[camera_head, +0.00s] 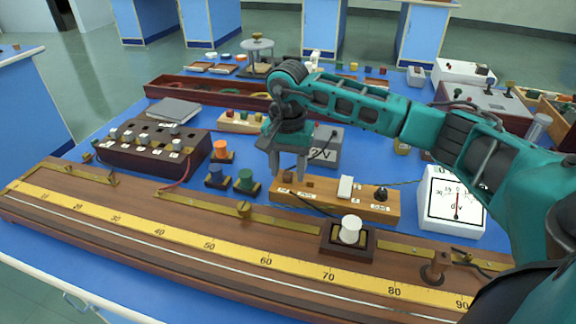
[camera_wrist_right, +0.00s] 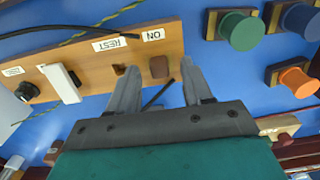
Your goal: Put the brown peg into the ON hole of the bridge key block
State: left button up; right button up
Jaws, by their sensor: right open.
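The bridge key block (camera_head: 335,203) is a long wooden block on the blue bench top, and it also shows in the right wrist view (camera_wrist_right: 95,58). In that view, the brown peg (camera_wrist_right: 158,67) stands in the block beside the ON label (camera_wrist_right: 153,34). A dark empty hole (camera_wrist_right: 119,71) is beside the REST label (camera_wrist_right: 110,44). My right gripper (camera_head: 288,178) is open at the block's left end. Its fingers (camera_wrist_right: 160,80) are on either side of the peg, apart from it. How deep the peg sits is unclear. My left gripper is not in view.
A long wooden metre bridge (camera_head: 160,213) with a yellow scale runs along the front. Blue, green and orange capped pieces (camera_head: 221,152) stand left of the block. A white dial meter (camera_head: 452,200) is at its right, and a grey box (camera_head: 326,150) is behind.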

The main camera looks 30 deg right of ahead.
jog(key=shift+r, duration=0.1)
notch_tip(320, 180, up, 13)
jog(key=p, duration=0.1)
dwell(0.3)
jog(key=shift+f, duration=0.2)
